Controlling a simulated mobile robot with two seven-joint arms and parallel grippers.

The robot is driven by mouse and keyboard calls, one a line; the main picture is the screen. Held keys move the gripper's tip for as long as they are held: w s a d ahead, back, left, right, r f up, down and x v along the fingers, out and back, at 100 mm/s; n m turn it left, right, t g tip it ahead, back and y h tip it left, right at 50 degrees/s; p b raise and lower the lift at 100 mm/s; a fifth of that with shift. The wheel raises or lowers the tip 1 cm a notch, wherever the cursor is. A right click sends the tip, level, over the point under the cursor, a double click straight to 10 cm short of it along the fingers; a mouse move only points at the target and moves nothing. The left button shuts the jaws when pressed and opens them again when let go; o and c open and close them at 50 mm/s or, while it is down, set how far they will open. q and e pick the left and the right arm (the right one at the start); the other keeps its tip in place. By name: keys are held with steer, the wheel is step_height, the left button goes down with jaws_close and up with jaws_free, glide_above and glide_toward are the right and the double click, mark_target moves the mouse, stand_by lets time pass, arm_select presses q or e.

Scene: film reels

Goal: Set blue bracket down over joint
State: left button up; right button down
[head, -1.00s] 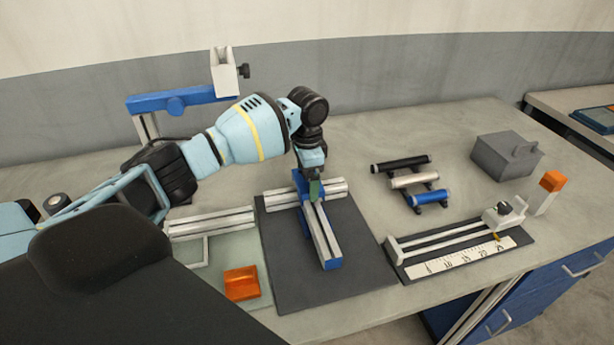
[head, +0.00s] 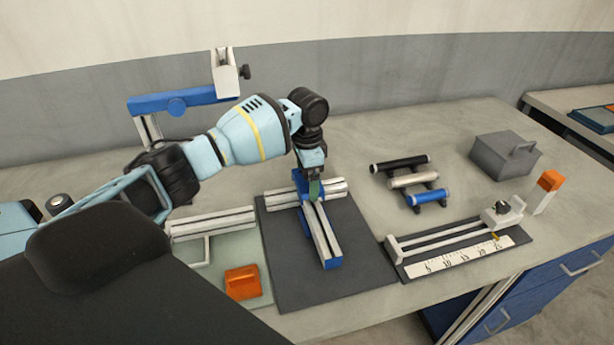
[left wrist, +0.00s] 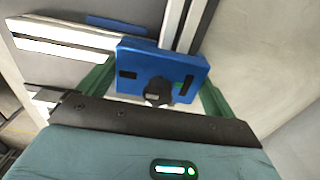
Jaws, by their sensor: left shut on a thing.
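Two pale slotted rails meet in a T on the dark mat (head: 340,285). One is the crosswise rail (head: 332,188), the other the rail running toward the front (head: 326,238), which has blue along its side and end. My left gripper (head: 314,190) is low over the joint, pointing down. In the left wrist view the blue bracket (left wrist: 150,65) lies between its green fingers, which are shut on it. A dark round knob (left wrist: 158,92) is at the bracket. The bracket is at the joint; I cannot tell whether it rests fully on the rails. My right gripper is out of view.
An orange block (head: 242,282) and a spare pale rail (head: 210,224) lie left of the mat. To the right are a rack of rods (head: 412,181), a measuring slide (head: 455,252) and a grey box (head: 504,158). A blue-armed stand (head: 180,99) rises behind my arm.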

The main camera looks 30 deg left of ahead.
arm_select(q)
steer(key=shift+f, duration=1.05)
stand_by(0.7)
steer(key=o, duration=0.9)
steer(key=shift+c, duration=0.2)
steer(key=shift+r, duration=3.9)
